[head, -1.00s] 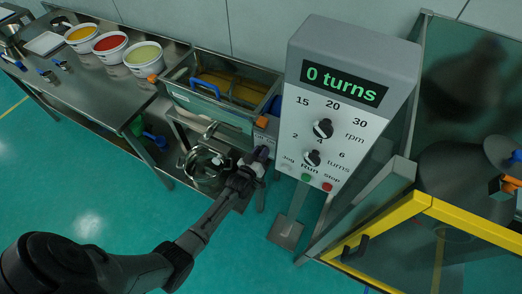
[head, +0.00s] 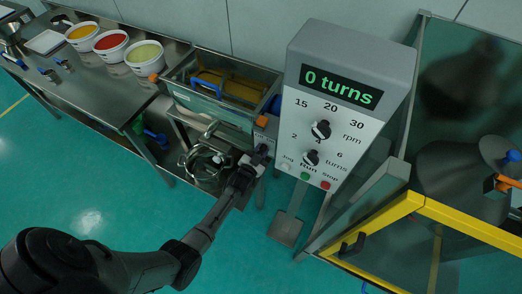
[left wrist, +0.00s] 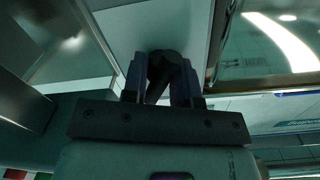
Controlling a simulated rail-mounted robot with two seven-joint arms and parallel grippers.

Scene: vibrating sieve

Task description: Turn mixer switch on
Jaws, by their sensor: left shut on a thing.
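My left gripper (head: 256,157) reaches up from the lower left to a small grey panel (head: 265,133), just left of the control box, in the head view. In the left wrist view my left gripper (left wrist: 161,85) is shut on a black switch knob (left wrist: 164,66), one finger on each side of it. The knob stands on a pale grey face (left wrist: 125,40). The knob's markings and exact angle cannot be read. My right gripper is not in view.
The control box (head: 345,75) shows "0 turns" and has two black dials and several buttons. A yellow-framed guard (head: 375,228) stands to its right. A steel sieve tray (head: 222,88) and a bench (head: 95,88) with coloured buckets lie left. The floor in front is clear.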

